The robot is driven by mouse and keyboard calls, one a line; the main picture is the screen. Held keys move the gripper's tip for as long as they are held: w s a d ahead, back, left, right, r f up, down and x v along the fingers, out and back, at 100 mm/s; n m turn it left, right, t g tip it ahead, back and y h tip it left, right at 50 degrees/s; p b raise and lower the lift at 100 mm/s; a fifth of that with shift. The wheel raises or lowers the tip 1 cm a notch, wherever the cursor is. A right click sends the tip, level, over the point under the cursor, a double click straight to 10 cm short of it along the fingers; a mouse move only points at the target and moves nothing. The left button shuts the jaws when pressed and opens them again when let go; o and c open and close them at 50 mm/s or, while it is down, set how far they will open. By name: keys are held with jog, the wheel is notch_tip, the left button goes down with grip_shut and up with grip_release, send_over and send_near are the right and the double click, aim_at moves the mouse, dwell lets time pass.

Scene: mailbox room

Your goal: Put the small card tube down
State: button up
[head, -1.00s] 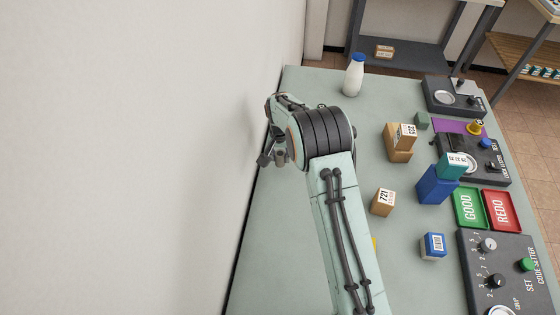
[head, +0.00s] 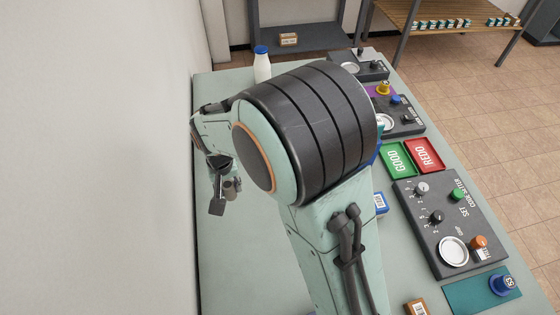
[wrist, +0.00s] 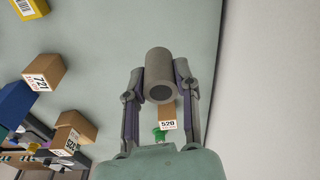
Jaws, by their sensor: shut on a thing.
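The small card tube (wrist: 160,68) is a short grey-brown cylinder with a dark hole in its end. In the wrist view my gripper (wrist: 161,76) is shut on it, one finger on each side. In the head view the tube (head: 231,188) shows small beside my gripper (head: 222,194), over the left part of the grey-green table (head: 245,255). I cannot tell how high the tube is above the table. My arm hides the middle of the table.
In the wrist view a box marked 520 (wrist: 167,115) shows just past the tube, and a box marked 721 (wrist: 44,72) lies left. A white bottle (head: 262,66) stands at the back. Green (head: 396,159) and red (head: 425,153) trays are at right. A wall borders the left.

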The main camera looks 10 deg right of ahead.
jog(key=w+d+m, duration=0.2)
jog(key=d+m, duration=0.1)
jog(key=d, duration=1.3)
jog(key=w+f, duration=0.3)
jog(key=w, duration=0.1)
jog(key=w+f, duration=0.2)
jog(key=w, duration=0.2)
jog(key=w+d+f, duration=0.1)
jog(key=w+f, duration=0.2)
jog(key=w, duration=0.1)
jog(key=shift+w+f, duration=0.25)
jog(key=shift+f, duration=0.1)
jog(key=shift+w+f, duration=0.2)
jog(key=shift+f, duration=0.05)
jog(key=shift+w+f, duration=0.2)
jog(key=shift+f, duration=1.55)
jog(key=o, duration=0.8)
jog(key=shift+f, duration=0.1)
